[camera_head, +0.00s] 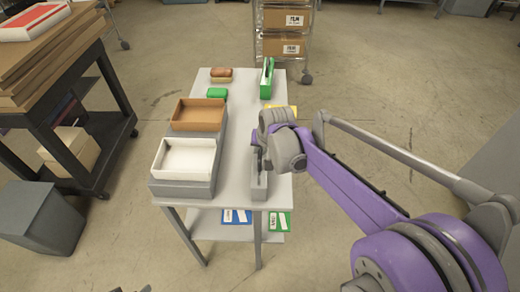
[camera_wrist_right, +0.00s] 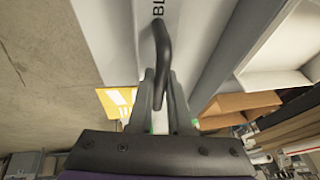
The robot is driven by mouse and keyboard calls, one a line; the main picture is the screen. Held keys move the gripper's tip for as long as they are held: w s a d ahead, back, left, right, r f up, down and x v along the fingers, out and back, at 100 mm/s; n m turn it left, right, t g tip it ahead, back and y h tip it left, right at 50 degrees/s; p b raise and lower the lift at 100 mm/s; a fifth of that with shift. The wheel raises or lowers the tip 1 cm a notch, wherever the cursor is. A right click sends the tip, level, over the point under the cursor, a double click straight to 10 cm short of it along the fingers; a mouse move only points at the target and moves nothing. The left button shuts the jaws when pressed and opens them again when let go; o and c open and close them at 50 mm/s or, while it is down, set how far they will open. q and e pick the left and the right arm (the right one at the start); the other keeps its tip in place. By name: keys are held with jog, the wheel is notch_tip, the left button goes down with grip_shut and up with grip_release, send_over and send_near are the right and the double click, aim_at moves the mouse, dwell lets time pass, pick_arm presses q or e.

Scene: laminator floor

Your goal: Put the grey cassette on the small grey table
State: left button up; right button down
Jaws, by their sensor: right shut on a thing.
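My right gripper (camera_head: 262,150) is shut on the dark handle (camera_wrist_right: 161,45) of the grey cassette (camera_head: 258,187). In the right wrist view the fingers (camera_wrist_right: 160,105) pinch this handle, and a pale face with the letters "BL" shows behind it. The cassette is upright at the front right part of the small grey table (camera_head: 236,140). My gripper and arm hide part of it. I cannot tell whether its underside touches the top. My left gripper is not in view.
White (camera_head: 188,158) and brown (camera_head: 198,114) trays on grey blocks fill the table's left side. A dark cart (camera_head: 100,125) stands left; a wire rack with cartons (camera_head: 286,45) stands behind.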

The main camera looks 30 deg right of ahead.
jog(key=c, duration=0.8)
grip_release()
jog(key=shift+f, duration=0.1)
jog(key=shift+c, duration=0.2)
jog(key=shift+r, duration=0.3)
jog(key=d+p+v, duration=0.1)
jog(key=v, duration=1)
jog(key=s+a+f+n, duration=0.3)
jog(key=s+a+f, duration=0.2)
jog(key=s, duration=0.3)
jog(key=s+a+f+n, duration=0.3)
jog(key=s+a+f, duration=0.2)
jog(key=s+f, duration=0.2)
jog(key=shift+s+a+n+y, duration=0.3)
jog(key=shift+s+a+n, duration=0.1)
jog(key=shift+s, duration=0.45)
jog(key=shift+f, duration=0.1)
